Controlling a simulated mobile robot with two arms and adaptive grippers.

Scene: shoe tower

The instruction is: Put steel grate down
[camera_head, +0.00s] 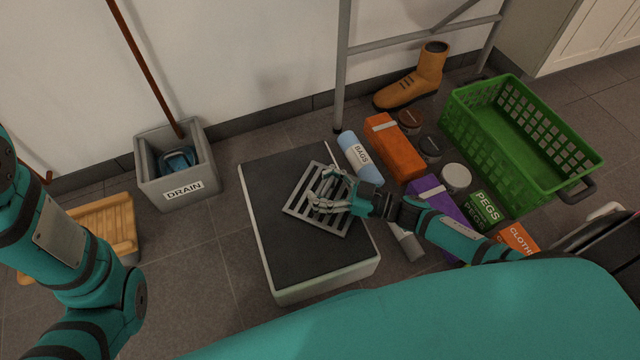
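The steel grate (296,209) is a grey barred square. It is turned at an angle over the dark top of a low, light-sided platform (275,242). I cannot tell whether it rests flat on that top or is held slightly above it. My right gripper (320,192) reaches in from the right, with its fingers over the middle of the grate and hiding some bars. The fingers look somewhat apart, but whether they grip a bar is unclear. My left arm shows at the left edge; its gripper is out of view.
A grey "DRAIN" bin (174,172) stands behind left, near a wooden stool (105,225). Right of the platform are a blue bags roll (357,157), an orange box (394,150), several jars, a purple box (440,203), a boot (413,82) and a green basket (510,140).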

